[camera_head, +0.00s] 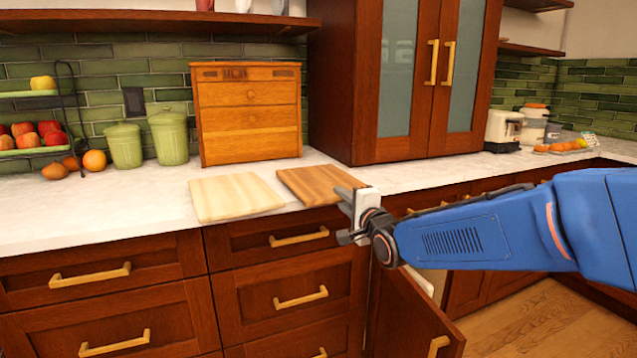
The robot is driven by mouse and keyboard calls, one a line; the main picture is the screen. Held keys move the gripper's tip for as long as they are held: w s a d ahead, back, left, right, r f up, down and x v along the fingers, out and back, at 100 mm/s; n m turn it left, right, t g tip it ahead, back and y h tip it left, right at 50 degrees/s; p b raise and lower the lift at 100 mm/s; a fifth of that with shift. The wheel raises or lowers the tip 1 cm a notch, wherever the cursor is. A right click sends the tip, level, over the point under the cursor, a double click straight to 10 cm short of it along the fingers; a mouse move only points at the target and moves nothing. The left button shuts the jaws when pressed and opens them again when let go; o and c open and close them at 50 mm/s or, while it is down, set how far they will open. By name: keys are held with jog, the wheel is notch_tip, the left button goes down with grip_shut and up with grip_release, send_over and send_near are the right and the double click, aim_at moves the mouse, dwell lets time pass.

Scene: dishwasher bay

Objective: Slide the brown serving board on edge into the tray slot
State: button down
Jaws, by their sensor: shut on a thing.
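The brown serving board (312,183) lies flat, or nearly so, on the white counter, with its right end beside my gripper. My gripper (346,197) is at the board's right front corner, near the counter's front edge, and is shut on the board. My gripper hides that corner, so the exact contact is not clear. A paler wooden board (233,196) lies flat just left of the brown one. I cannot make out the tray slot; my arm and an open cabinet door (412,315) cover much of the area below the counter.
A wooden drawer box (248,115) and green canisters (169,137) stand behind the boards. A tall glass-door cabinet (405,80) rises from the counter behind my gripper. The open door juts out below my gripper. The counter (110,207) left of the boards is clear.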

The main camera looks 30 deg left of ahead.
jog(key=shift+r, duration=0.25)
jog(key=shift+r, duration=1.3)
jog(key=v, duration=2.2)
dwell(0.8)
dwell(0.4)
